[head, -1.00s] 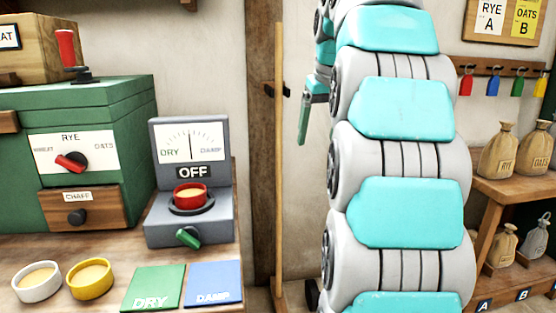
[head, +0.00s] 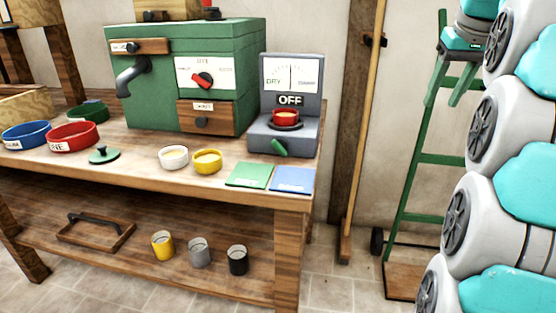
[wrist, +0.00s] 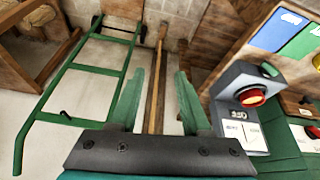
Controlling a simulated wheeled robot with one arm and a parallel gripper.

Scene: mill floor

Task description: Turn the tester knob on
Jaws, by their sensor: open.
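The grey tester (head: 308,128) stands at the right end of the bench top, with a DRY/DAMP dial and an OFF sign. A red cup (head: 286,117) sits on its ledge. Its green knob (head: 279,148) is low on the front, tilted down to the right. My gripper (head: 443,98) hangs open and empty to the right of the tester, well apart from it. In the wrist view my gripper (wrist: 158,80) is open, and the tester (wrist: 226,82) shows upside down at right with its green knob (wrist: 268,70).
A green machine (head: 165,90) stands left of the tester. Green DRY (head: 249,175) and blue DAMP (head: 293,179) cards lie in front, with white (head: 173,157) and yellow (head: 207,161) bowls beside them. A pole (head: 362,130) and green hand truck (head: 408,190) stand right of the bench.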

